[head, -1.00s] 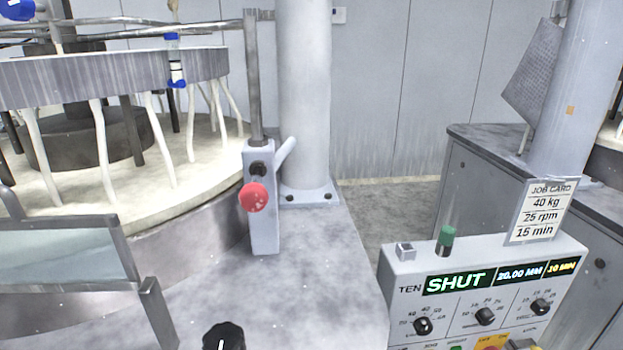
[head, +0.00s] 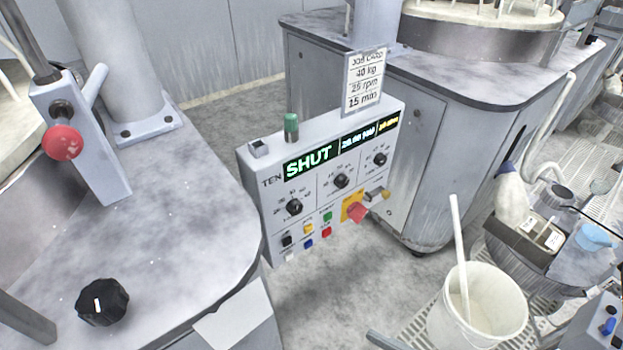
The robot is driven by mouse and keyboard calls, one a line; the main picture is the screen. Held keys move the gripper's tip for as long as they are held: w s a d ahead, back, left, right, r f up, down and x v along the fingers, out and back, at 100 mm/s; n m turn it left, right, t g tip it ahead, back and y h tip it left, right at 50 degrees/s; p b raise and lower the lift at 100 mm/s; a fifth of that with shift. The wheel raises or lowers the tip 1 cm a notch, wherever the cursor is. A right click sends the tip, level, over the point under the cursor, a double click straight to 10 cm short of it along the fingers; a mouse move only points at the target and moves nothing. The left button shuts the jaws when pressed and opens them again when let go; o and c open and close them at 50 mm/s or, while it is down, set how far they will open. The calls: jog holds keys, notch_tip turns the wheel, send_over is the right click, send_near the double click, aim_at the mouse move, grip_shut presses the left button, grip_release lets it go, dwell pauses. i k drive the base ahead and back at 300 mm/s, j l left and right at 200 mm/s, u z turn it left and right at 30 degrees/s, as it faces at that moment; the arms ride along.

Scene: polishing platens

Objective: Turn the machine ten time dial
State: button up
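The machine ten control box (head: 268,182) stands right of the middle in the head view, labelled TEN. Three black dials sit in a row below: a left dial (head: 294,207), a middle dial (head: 341,181) and a right dial (head: 380,159), under the yellow readout. A job card (head: 364,82) above the box reads 40 kg, 25 rpm, 15 min. My gripper is not in view.
A red emergency-type button (head: 355,212) on a yellow plate and several small coloured buttons sit below the dials. A red knob (head: 62,142) on a post and a black knob (head: 103,302) are at left. A white bucket (head: 478,318) with a stick stands on the floor at right.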

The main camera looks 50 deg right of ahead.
aim_at(380, 158)
jog(key=z, duration=1.25)
